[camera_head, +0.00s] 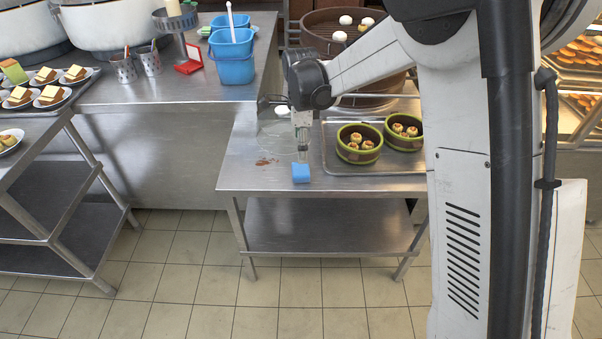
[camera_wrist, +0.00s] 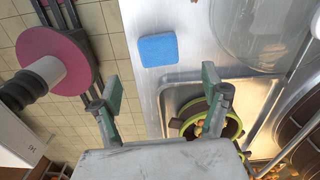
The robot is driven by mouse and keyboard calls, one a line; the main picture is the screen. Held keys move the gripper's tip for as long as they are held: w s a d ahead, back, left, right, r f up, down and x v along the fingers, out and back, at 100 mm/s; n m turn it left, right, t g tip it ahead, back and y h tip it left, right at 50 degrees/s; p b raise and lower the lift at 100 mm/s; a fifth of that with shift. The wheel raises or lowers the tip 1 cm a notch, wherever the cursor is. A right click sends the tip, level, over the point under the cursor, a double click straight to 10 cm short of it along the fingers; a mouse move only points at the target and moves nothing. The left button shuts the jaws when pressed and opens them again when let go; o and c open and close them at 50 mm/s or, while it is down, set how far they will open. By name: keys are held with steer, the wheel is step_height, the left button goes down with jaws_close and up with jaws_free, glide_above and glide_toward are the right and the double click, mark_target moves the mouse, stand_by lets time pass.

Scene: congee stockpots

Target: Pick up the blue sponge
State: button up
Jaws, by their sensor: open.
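The blue sponge (camera_head: 301,173) lies on the metal table near its front edge in the head view. It also shows in the wrist view (camera_wrist: 158,50), flat on the metal near the table edge. My gripper (camera_head: 303,152) is above the table just behind the sponge in the head view. In the wrist view my gripper (camera_wrist: 160,92) is open, its two fingers wide apart with nothing between them. The sponge appears beyond the fingertips, apart from them.
A metal tray (camera_head: 330,158) holds two green-rimmed bowls (camera_head: 359,143) (camera_head: 404,133) of food, right of the sponge. A brown stain (camera_head: 266,162) marks the table (camera_head: 232,178). A steamer (camera_head: 318,31) is at the back.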

mark_target(302, 168)
step_height(302, 168, down, 10)
steer(key=shift+s+d+f+b, duration=0.1)
steer(key=shift+s+b, duration=0.05)
steer(key=shift+b, duration=0.8)
steer(key=c, duration=1.2)
steer(key=shift+o, duration=0.2)
steer(key=shift+r, duration=0.65)
step_height(302, 168, up, 3)
steer(key=shift+f+p, duration=0.1)
steer(key=shift+p, duration=0.4)
steer(key=s+a+r+p, duration=0.1)
steer(key=s+a+r, duration=0.6)
steer(key=a, duration=0.2)
steer(key=shift+p, duration=0.35)
steer(key=shift+s, duration=0.1)
